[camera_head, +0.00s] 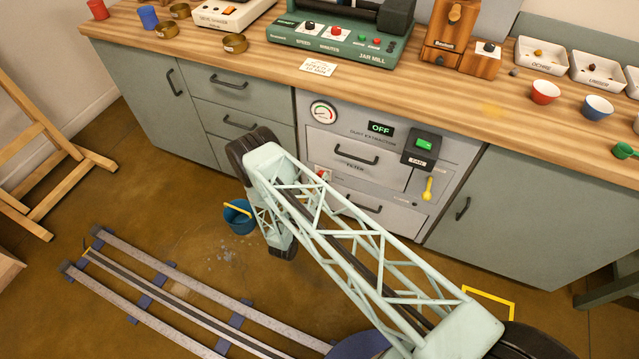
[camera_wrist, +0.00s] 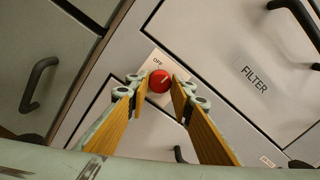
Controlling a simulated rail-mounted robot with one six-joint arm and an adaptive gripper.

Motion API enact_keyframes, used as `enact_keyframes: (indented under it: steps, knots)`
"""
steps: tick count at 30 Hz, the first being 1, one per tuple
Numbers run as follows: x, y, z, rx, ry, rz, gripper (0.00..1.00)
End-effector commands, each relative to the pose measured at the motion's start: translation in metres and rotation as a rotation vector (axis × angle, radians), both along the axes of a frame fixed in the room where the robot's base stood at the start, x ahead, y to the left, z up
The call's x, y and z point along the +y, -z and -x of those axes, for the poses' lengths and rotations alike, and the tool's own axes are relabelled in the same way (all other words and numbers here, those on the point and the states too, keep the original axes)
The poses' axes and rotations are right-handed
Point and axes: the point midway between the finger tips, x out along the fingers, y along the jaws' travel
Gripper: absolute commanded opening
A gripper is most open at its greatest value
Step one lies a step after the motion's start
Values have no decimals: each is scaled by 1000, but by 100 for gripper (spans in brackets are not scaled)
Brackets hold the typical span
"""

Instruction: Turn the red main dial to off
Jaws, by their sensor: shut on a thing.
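The red main dial (camera_wrist: 159,81) sits on a white plate (camera_wrist: 147,68) marked OFF on the grey cabinet front in the wrist view. A white pointer line shows on its face, slanting toward the upper right. My gripper (camera_wrist: 158,84) is shut on the dial, one finger on each side. In the head view part of the red dial (camera_head: 323,174) shows beside my arm on the dust extraction panel (camera_head: 440,160). My fingers are hidden there behind the arm.
The panel has a gauge (camera_head: 323,111), a lit OFF display (camera_head: 381,129), a green fan switch (camera_head: 423,144) and a yellow key-like handle (camera_head: 428,188). Drawer handles (camera_head: 356,155) stick out near my arm. A blue bucket (camera_head: 238,217) stands on the floor.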

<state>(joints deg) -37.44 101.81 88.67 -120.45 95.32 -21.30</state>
Motion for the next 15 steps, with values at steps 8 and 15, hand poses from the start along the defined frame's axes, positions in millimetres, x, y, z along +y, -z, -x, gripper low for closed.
enact_keyframes:
  steps: [8, 15]
  knots:
    - [0, 2, 0, 84, 0, 209, 11]
    - [0, 1, 0, 155, 0, 388, 11]
